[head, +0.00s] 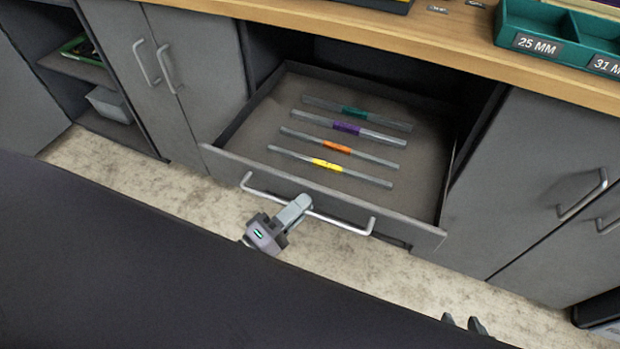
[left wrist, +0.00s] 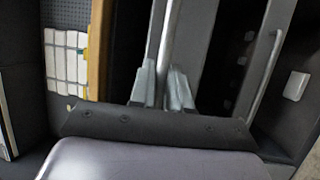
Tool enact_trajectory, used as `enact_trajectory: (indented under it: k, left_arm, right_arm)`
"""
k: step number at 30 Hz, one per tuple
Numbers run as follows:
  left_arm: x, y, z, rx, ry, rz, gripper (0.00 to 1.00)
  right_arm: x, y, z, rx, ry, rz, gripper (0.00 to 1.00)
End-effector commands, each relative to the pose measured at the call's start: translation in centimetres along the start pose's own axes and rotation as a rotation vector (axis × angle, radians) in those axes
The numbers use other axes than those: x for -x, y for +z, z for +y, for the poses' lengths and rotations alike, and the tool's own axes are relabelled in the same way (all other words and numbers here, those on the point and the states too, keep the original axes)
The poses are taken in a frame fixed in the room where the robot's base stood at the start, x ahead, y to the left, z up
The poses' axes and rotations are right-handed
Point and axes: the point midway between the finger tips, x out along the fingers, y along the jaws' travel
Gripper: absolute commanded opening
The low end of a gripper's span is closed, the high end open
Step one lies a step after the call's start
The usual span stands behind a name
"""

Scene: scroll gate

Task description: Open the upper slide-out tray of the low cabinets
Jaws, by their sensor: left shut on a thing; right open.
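The upper slide-out tray (head: 230,160) stands well out of the low cabinet, its dark inside open to view. Several grey bars lie in it, with green, purple, orange and yellow bands. Its front carries a long metal handle (head: 345,223). My left gripper (head: 296,208) is shut on this handle, left of its middle. In the left wrist view the fingers (left wrist: 162,88) close around the bar, and the exact contact is partly hidden. My right gripper (head: 464,323) shows only its fingertips at the bottom edge of the head view, apart and empty, away from the tray.
A wooden worktop (head: 400,45) runs above the cabinets, with a green labelled bin (head: 540,42) at the right. Closed grey doors (head: 190,65) flank the tray on the left and more doors (head: 545,190) on the right. Open shelves (head: 75,68) stand far left. Pale floor (head: 340,265) lies in front.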

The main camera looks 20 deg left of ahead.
Motion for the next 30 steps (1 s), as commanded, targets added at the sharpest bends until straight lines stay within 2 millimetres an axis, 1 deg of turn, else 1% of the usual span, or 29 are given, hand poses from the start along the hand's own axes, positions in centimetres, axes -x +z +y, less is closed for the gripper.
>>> enact_trajectory:
  k: [1,3,7,12,21,22,30]
  left_arm:
    - [0.7,0.2,0.3,0.001,-0.002,0.000,0.00]
    - [1.4,0.5,0.4,0.000,-0.002,-0.001,0.00]
    - [2.2,0.9,0.5,-0.001,-0.001,0.000,0.00]
    - [2.6,1.0,0.5,-0.001,0.001,0.000,0.00]
    - [2.6,1.0,0.5,-0.001,0.001,0.000,0.00]
    - [2.6,1.0,0.5,-0.001,0.001,0.000,0.23]
    - [2.6,1.0,0.5,-0.001,0.001,0.000,0.23]
  right_arm:
    - [0.2,-0.5,0.0,0.001,0.000,0.001,0.43]
    - [0.3,-0.7,-0.1,0.001,-0.001,0.003,0.43]
    - [0.4,-1.0,-0.1,0.002,-0.001,0.003,0.43]
    - [0.5,-1.0,-0.1,0.002,-0.001,0.003,0.43]
    - [0.4,-1.0,-0.1,0.002,-0.001,0.002,0.43]
    - [0.4,-1.0,-0.1,0.002,-0.001,0.002,0.43]
    - [0.4,-1.0,-0.1,0.002,-0.001,0.001,0.43]
